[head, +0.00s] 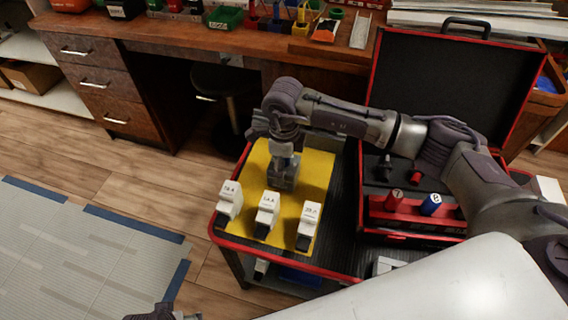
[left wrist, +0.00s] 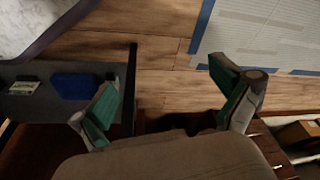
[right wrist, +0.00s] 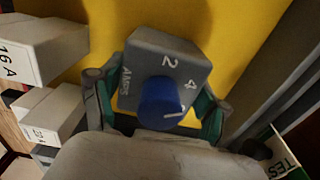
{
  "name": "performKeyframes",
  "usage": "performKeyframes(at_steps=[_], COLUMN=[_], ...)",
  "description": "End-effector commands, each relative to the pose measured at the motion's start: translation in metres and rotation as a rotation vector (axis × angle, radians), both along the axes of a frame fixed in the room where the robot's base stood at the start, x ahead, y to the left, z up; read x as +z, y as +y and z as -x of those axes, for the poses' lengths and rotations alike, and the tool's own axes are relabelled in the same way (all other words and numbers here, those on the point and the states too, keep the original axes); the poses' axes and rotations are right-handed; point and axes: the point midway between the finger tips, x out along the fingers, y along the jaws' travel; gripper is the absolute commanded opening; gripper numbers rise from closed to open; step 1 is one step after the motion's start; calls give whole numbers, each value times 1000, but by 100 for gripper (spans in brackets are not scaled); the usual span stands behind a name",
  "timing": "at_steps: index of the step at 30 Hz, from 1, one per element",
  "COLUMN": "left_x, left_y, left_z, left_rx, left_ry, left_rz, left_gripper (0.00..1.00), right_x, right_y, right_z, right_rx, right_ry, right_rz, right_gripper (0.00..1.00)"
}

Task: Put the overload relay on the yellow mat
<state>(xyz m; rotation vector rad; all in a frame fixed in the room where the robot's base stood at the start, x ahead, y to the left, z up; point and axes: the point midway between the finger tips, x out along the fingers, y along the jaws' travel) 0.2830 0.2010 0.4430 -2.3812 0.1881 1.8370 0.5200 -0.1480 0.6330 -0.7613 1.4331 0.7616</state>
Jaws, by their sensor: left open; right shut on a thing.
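The overload relay is a grey block with a blue dial (right wrist: 160,103) and the word AMPS on its face. My right gripper (right wrist: 155,108) is shut on it, one finger on each side. In the head view, the relay (head: 284,176) is below the right gripper (head: 285,150), over the yellow mat (head: 316,171); I cannot tell whether it touches the mat. The mat also fills the back of the right wrist view (right wrist: 235,25). My left gripper (left wrist: 168,105) is open and empty, away from the cart; only part of it shows at the head view's bottom edge.
Three white breakers, left (head: 229,200), middle (head: 267,210) and right (head: 308,222), stand along the mat's near side. The red-edged cart (head: 216,238) also holds an open black case (head: 450,75) at right, with a red and a blue cylinder (head: 431,204). A workbench (head: 180,30) is behind.

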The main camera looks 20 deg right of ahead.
Motion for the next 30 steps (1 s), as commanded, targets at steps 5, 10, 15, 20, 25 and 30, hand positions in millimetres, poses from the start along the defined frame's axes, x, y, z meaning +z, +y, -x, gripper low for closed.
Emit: performKeyframes(at_steps=[5,10,15,20,25,30], left_x=[-1,3,4,4,0,-20], left_y=[0,0,0,0,1,3], left_z=[2,2,2,1,1,3], left_rx=[0,1,1,1,1,-1], left_ry=[9,6,3,2,-1,13], left_rz=[-2,-1,0,0,-1,-6], left_gripper=[100,100,100,100,100,100], right_x=[-1,-2,-2,-1,10,45], right_y=[0,0,0,0,0,-1], right_z=[0,0,0,0,-1,-1], right_rx=[0,0,0,0,0,1], right_ry=[-1,0,1,1,-2,-6], right_rz=[0,0,1,1,0,0], right_gripper=[18,99,100,100,100,100])
